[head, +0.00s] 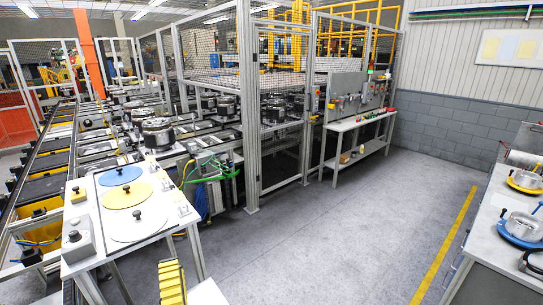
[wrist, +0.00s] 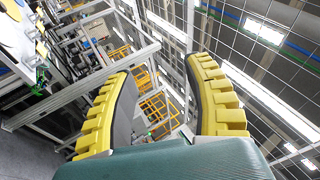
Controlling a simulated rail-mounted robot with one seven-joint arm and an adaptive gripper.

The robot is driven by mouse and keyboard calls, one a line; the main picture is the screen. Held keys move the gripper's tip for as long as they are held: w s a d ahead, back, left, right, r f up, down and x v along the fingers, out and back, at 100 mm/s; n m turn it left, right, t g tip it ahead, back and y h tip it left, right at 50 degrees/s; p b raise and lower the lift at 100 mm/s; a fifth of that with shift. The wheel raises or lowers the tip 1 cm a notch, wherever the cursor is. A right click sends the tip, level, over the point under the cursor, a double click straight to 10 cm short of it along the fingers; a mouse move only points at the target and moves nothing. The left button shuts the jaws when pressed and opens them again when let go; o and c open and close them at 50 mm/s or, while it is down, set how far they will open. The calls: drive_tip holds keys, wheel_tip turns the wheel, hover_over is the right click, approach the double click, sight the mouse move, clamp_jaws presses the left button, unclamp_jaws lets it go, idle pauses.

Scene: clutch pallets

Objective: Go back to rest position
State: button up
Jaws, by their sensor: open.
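My gripper shows in the wrist view (wrist: 165,75) with its two yellow ribbed fingers spread apart. Nothing is between the fingers, and the view beyond them is tilted toward the cage frames and ceiling. In the head view, one yellow finger (head: 172,283) shows at the bottom edge, close to the front of the small table (head: 160,225); the rest of my gripper is out of frame.
The small table bears blue (head: 121,176), yellow (head: 124,195) and white (head: 134,221) discs with black knobs. A conveyor with pallets (head: 92,150) runs at left. A mesh cage (head: 250,120) stands behind. A workbench (head: 499,240) is at right. The middle floor (head: 335,240) is clear.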

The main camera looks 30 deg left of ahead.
drive_tip(key=w+d+r+n+t+h+p, duration=0.2)
drive_tip(key=w+d+r+n, duration=0.35)
drive_tip(key=d+r, duration=0.5)
drive_tip(key=s+d+r+t+h+p, duration=0.1)
drive_tip(key=d+r+t+h, duration=0.1)
drive_tip(key=d+h, duration=0.4)
drive_tip(key=s+d+r+n+t+h+p, duration=0.1)
drive_tip(key=d+r+h, duration=0.4)
drive_tip(key=d, duration=0.9)
drive_tip(key=s+d+r+t+h+p, duration=0.1)
drive_tip(key=d+r+h, duration=0.3)
drive_tip(key=d, duration=0.6)
drive_tip(key=t+h, duration=0.1)
drive_tip(key=h, duration=0.1)
drive_tip(key=shift+d+r+n+t+h, duration=0.2)
drive_tip(key=shift+d+n+t+h, duration=0.05)
drive_tip(key=shift+n+t+h, duration=0.15)
